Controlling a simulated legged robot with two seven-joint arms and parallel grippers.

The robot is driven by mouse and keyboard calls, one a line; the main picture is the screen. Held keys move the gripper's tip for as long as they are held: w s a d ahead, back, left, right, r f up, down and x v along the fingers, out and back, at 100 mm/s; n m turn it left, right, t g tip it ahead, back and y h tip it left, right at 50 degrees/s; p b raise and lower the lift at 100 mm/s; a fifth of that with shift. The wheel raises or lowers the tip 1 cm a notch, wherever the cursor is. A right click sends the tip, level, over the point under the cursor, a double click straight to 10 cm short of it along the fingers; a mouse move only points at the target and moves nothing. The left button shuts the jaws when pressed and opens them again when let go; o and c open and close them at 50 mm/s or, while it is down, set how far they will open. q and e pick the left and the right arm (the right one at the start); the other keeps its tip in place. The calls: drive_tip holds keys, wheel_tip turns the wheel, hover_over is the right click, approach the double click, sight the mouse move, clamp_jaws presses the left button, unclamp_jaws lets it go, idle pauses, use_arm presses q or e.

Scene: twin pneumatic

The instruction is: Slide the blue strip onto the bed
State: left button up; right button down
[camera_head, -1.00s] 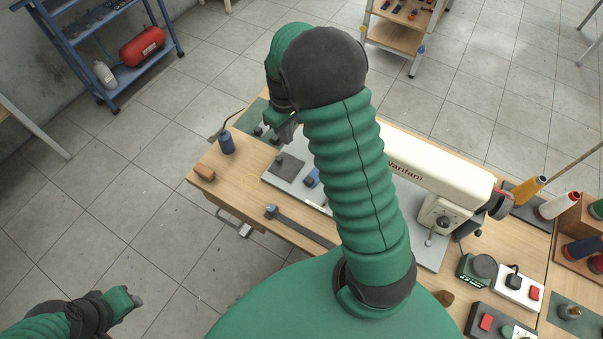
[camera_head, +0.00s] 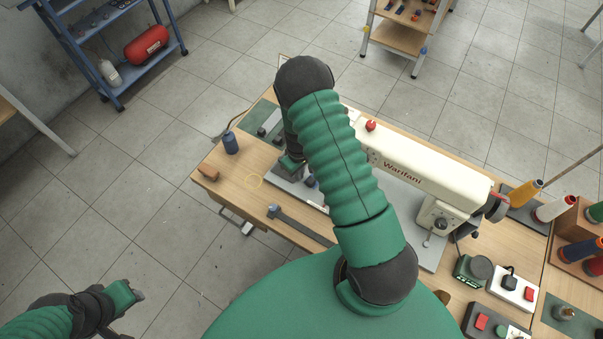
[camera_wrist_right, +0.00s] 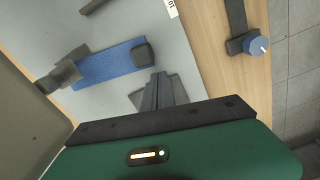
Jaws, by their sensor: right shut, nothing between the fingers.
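The blue strip (camera_wrist_right: 108,66) lies on the flat grey bed (camera_wrist_right: 118,27) in the right wrist view. A dark block (camera_wrist_right: 143,54) sits on its right end, and a grey clamp-like piece (camera_wrist_right: 65,72) is at its left end. My left gripper (camera_head: 137,294) hangs at lower left, away from the table.
The white sewing machine (camera_head: 425,179) stands right of my right arm. A dark bar with a blue knob (camera_head: 274,211) lies along the table's front edge. A dark blue spool (camera_head: 231,143) and a brown block (camera_head: 208,173) stand at the left end of the wooden table (camera_head: 226,184).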

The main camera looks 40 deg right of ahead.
sight(308, 181)
drive_tip(key=shift+s+d, duration=0.2)
drive_tip(key=shift+s, duration=0.45)
drive_tip(key=shift+d+f, duration=0.1)
drive_tip(key=shift+d, duration=0.05)
drive_tip(key=shift+s, duration=0.1)
drive_tip(key=shift+s, duration=1.25)
drive_tip(key=shift+w, duration=0.15)
